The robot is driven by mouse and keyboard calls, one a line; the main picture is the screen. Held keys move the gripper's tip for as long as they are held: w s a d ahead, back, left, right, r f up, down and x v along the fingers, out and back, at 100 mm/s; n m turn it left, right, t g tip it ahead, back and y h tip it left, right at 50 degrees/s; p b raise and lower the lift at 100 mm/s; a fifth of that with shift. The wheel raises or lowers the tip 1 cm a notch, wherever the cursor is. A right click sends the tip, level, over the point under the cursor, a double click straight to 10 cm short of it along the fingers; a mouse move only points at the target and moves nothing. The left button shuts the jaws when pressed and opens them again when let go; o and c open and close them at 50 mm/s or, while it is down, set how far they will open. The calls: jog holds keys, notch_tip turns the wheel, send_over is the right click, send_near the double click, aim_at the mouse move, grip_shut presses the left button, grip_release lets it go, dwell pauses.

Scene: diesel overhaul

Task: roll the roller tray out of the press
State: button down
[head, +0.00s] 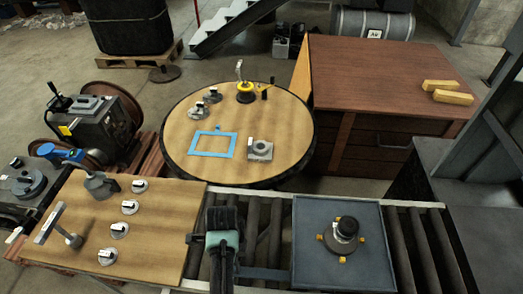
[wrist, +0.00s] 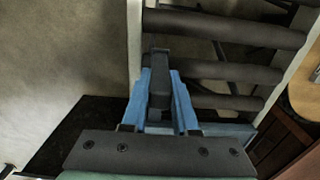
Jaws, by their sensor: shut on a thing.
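The roller tray (head: 305,215) is a flat blue-grey square plate on the roller conveyor, right of centre in the head view. A dark round part with a raised hub (head: 343,235) stands on it among small yellow blocks. A grey bar (head: 264,273) reaches left from the tray towards my gripper (head: 224,272). In the wrist view my gripper (wrist: 160,105) has its blue fingers shut on a dark grey handle (wrist: 159,72). The head view hides the fingertips. The press (head: 475,165), a dark grey frame, stands at the right edge; the tray lies left of it.
Bare rollers (head: 265,225) show on the left side of the tray and between tray and press. A wooden board (head: 160,225) with several small parts borders the conveyor's left end. A round table (head: 200,165) and a brown cabinet (head: 380,85) stand behind.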

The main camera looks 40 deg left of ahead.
jog(key=s+a, duration=0.5)
jog(key=a, duration=0.2)
jog(key=shift+s+b, duration=0.3)
jog(key=shift+s, duration=0.05)
jog(key=c, duration=0.7)
grip_release()
jog(key=shift+a, duration=0.15)
notch_tip(320, 180, up, 13)
jog(key=shift+b, duration=0.65)
